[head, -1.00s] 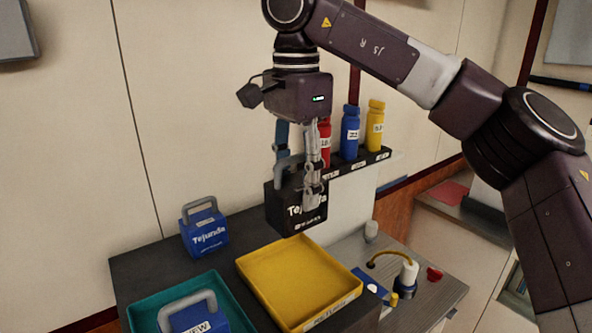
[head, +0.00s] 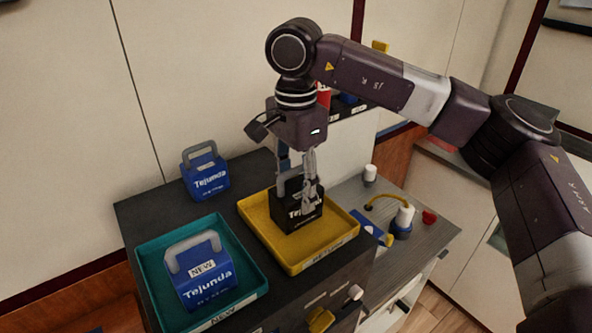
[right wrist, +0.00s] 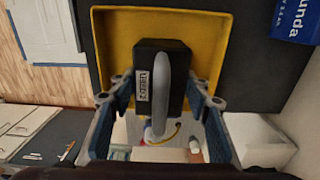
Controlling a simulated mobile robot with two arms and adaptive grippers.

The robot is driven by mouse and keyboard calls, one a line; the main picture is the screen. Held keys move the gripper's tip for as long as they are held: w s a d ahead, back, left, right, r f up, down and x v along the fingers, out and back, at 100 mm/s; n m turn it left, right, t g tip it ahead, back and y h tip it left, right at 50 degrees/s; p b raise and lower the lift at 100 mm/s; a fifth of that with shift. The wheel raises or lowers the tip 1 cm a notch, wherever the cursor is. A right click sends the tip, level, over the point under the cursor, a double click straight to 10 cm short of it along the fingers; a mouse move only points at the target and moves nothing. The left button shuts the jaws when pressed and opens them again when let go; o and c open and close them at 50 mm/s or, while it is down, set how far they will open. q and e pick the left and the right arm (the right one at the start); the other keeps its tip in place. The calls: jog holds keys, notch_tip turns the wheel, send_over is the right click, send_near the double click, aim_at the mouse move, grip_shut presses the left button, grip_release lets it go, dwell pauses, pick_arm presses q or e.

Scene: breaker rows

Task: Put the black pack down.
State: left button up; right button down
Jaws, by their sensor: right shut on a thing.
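The black pack (head: 297,211), with a grey handle, is upright inside the outline of the yellow tray (head: 285,262). I cannot tell for sure whether its base touches the tray floor. My right gripper (head: 310,190) comes down from above and is shut on the pack. In the right wrist view the pack (right wrist: 150,62) shows its handle and a small white label, between the two fingers (right wrist: 158,102), with the yellow tray (right wrist: 215,25) beneath. My left gripper is not in view.
A teal tray (head: 150,262) at the left holds a blue pack (head: 205,275) labelled NEW. Another blue pack (head: 205,178) stands behind it on the dark top. A white-capped bottle (head: 403,220), a yellow hose and a red knob (head: 429,217) are on the right.

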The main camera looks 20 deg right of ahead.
jog(key=shift+f, duration=0.4)
jog(key=shift+w, duration=0.1)
jog(key=shift+f, duration=0.1)
jog(key=c, duration=1)
grip_release()
jog(key=shift+s, duration=0.2)
jog(key=shift+c, duration=0.2)
notch_tip(320, 180, up, 11)
jog(key=shift+w+r+b, duration=0.1)
jog(key=shift+b, duration=0.9)
jog(key=shift+r, duration=0.45)
